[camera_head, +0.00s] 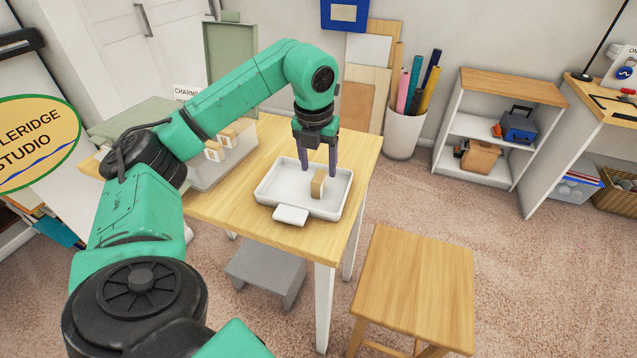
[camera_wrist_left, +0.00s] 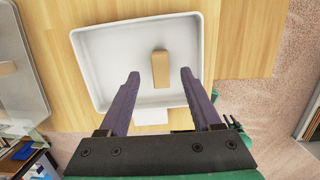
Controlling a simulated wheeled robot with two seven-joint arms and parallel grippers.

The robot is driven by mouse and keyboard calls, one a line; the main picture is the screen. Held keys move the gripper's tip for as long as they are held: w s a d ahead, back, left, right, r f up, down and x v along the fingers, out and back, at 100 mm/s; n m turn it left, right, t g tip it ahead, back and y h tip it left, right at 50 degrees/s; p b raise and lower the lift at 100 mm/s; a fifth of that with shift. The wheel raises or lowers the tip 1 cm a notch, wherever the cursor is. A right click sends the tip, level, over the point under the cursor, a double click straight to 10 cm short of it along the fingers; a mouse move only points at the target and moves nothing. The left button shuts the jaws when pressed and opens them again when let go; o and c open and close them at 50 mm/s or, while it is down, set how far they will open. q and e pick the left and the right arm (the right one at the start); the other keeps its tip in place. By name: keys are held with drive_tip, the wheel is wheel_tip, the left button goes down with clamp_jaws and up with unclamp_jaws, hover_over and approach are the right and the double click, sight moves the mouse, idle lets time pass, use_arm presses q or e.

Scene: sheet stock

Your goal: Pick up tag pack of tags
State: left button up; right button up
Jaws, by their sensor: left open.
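The tag pack (camera_head: 318,184), a small tan block, stands in a white tray (camera_head: 271,182) on the wooden table. My left gripper (camera_head: 320,169) is open above the tray, its two dark fingers pointing down close to the pack. In the left wrist view the pack (camera_wrist_left: 161,68) lies between and just beyond the fingertips (camera_wrist_left: 160,76), with a gap on both sides. The gripper does not hold it. The wrist view also shows the tray's rim (camera_wrist_left: 84,70). My right gripper is not in view.
A clear bin (camera_head: 222,165) with similar tan packs stands on the table (camera_head: 225,208), left of the tray. A wooden stool (camera_head: 418,277) is in front right, and a grey step (camera_head: 265,270) is below the table. A white pot of rolls (camera_head: 403,135) stands behind.

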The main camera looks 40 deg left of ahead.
sight(319, 176)
use_arm(q)
wheel_tip(319, 176, down, 4)
drive_tip(key=shift+w+f+p, duration=0.1)
drive_tip(key=shift+f+p, duration=0.05)
drive_tip(key=shift+p, duration=0.15)
drive_tip(key=shift+w+f, duration=0.1)
drive_tip(key=shift+f, duration=0.05)
clamp_jaws()
